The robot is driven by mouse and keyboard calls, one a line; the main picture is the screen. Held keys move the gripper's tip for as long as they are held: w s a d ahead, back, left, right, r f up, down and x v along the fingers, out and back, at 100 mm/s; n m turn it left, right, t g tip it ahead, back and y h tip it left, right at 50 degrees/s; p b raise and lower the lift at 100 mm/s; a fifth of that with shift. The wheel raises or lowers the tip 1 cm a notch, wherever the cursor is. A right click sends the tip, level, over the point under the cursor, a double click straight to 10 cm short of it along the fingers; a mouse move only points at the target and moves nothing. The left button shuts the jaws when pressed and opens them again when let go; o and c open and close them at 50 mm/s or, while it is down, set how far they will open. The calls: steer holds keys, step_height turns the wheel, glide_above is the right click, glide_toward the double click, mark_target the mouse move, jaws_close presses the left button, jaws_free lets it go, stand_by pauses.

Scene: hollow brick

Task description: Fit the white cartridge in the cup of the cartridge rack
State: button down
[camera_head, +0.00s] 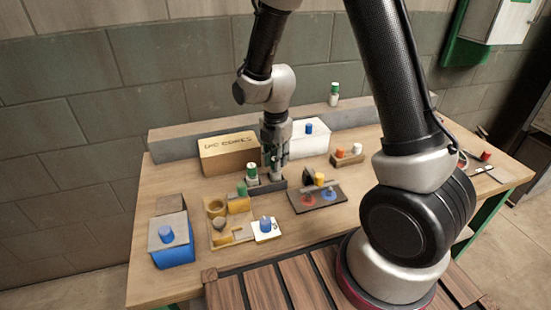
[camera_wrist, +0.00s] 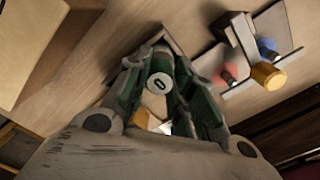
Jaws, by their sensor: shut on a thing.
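My gripper (camera_head: 275,163) points down over the right part of a low dark grey holder (camera_head: 268,188), which I take to be the cartridge rack. In the wrist view my gripper (camera_wrist: 158,92) is shut, its green-padded fingers either side of a round white end with a dark mark, which looks like the white cartridge (camera_wrist: 158,83). The cartridge's lower part is hidden, so I cannot tell whether it is in the cup or above it. A white piece with a green cap (camera_head: 252,171) stands at the holder's left end, beside the gripper.
A cardboard box (camera_head: 228,153) and a white box (camera_head: 309,138) stand behind. A dark tray (camera_head: 330,199) with red, blue and yellow pieces is to the right. A wooden board (camera_head: 217,240) with cups is front left, near a blue box (camera_head: 172,254). Bare tabletop lies far left.

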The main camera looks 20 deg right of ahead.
steer(key=c, duration=1.1)
jaws_free()
steer(key=shift+c, duration=0.2)
step_height(320, 180, up, 12)
